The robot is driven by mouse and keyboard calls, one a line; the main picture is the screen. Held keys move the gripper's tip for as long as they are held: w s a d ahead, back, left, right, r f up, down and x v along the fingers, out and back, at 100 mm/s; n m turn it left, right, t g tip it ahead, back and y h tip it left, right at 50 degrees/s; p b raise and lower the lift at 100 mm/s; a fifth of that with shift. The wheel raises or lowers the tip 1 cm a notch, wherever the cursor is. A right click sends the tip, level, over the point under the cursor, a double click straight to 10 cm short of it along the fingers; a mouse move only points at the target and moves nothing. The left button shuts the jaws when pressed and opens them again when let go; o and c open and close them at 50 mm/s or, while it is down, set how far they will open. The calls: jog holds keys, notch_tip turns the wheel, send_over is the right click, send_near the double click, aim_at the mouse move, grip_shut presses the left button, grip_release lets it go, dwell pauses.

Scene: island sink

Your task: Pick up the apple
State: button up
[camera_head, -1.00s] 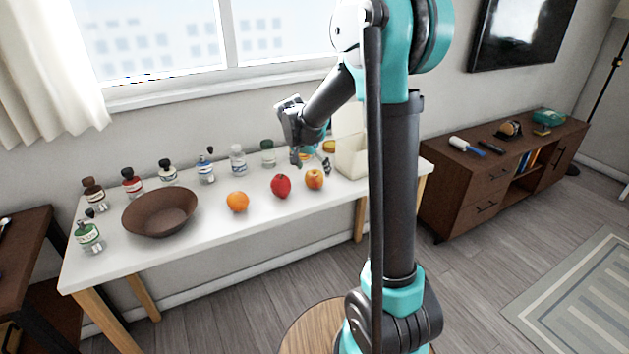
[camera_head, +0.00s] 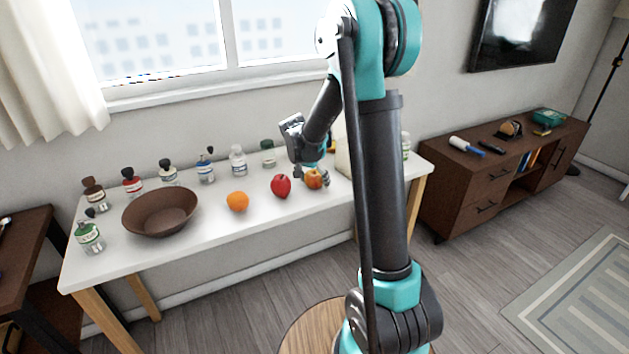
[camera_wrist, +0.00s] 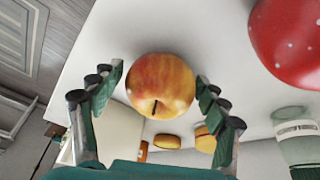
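A yellow-red apple (camera_head: 313,179) stands on the white table, at the right end of the row of fruit. In the wrist view the same apple (camera_wrist: 160,86) lies between the fingers of my gripper (camera_wrist: 160,100), with a gap on each side. My gripper (camera_head: 312,178) is open and low over this apple in the head view, its fingers on either side. A red apple (camera_head: 281,186) is just left of it; it also shows in the wrist view (camera_wrist: 290,40) at the upper right, outside the fingers.
An orange (camera_head: 237,201) and a brown bowl (camera_head: 160,211) stand farther left on the white table (camera_head: 215,229). Several bottles line the back edge. A pale box (camera_head: 343,158) is to the right, partly hidden by my arm. A dark cabinet (camera_head: 470,185) stands at the right.

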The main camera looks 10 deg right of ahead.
aim_at(314, 173)
jog(key=c, duration=1)
jog(key=shift+r, duration=0.15)
notch_tip(314, 173, up, 20)
jog(key=shift+f, duration=0.15)
